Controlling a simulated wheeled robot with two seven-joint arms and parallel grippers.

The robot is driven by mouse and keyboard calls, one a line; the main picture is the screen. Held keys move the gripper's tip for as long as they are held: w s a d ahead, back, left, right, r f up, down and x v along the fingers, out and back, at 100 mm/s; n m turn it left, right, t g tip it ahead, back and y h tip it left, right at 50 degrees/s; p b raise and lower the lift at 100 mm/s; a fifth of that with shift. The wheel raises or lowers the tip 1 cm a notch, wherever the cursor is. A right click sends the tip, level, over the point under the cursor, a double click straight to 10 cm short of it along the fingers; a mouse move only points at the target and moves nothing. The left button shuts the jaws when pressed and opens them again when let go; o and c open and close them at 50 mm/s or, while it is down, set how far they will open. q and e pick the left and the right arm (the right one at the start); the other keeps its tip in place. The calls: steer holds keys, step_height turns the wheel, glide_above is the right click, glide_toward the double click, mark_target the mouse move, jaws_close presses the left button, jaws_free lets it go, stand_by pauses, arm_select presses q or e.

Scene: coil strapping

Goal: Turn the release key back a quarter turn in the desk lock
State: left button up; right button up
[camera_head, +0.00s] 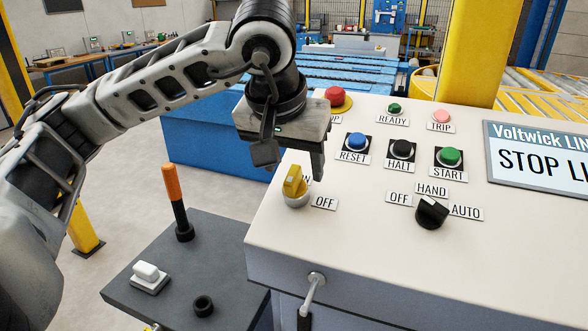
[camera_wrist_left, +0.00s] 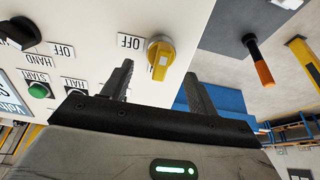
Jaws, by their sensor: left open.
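The yellow release key (camera_head: 294,181) stands in a round silver desk lock (camera_head: 297,200) at the left edge of the sloping cream desk top. An OFF label is to its right, and another label behind it is partly hidden. My left gripper (camera_head: 292,160) is open and empty, with its fingers pointing down at the key from above and behind. In the left wrist view, the key (camera_wrist_left: 161,55) shows just beyond and between the two fingertips (camera_wrist_left: 158,78), apart from both. I do not see my right gripper.
Close by on the desk top (camera_head: 350,225) are a red mushroom button (camera_head: 337,98), a blue RESET button (camera_head: 356,141) and a black selector (camera_head: 431,212). An orange-handled lever (camera_head: 173,190) rises from a dark side plate left of the desk.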

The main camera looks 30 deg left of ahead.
arm_select(q)
steer(key=shift+x, duration=0.9)
steer(key=shift+w+f, duration=0.1)
steer(key=shift+f, duration=0.15)
arm_select(e)
steer(key=shift+s+f, duration=0.15)
steer(key=shift+f, duration=0.2)
arm_select(q)
steer(key=c, duration=1.1)
steer(key=shift+o, duration=1.1)
jaws_close()
steer(key=shift+f+n+b, duration=0.15)
steer(key=shift+n+b, duration=0.65)
steer(key=shift+n, duration=0.4)
steer(key=n+b, duration=0.1)
steer(key=n, duration=0.2)
steer(key=shift+a, duration=0.2)
steer(key=shift+n, duration=0.3)
arm_select(e)
steer(key=shift+f, duration=0.75)
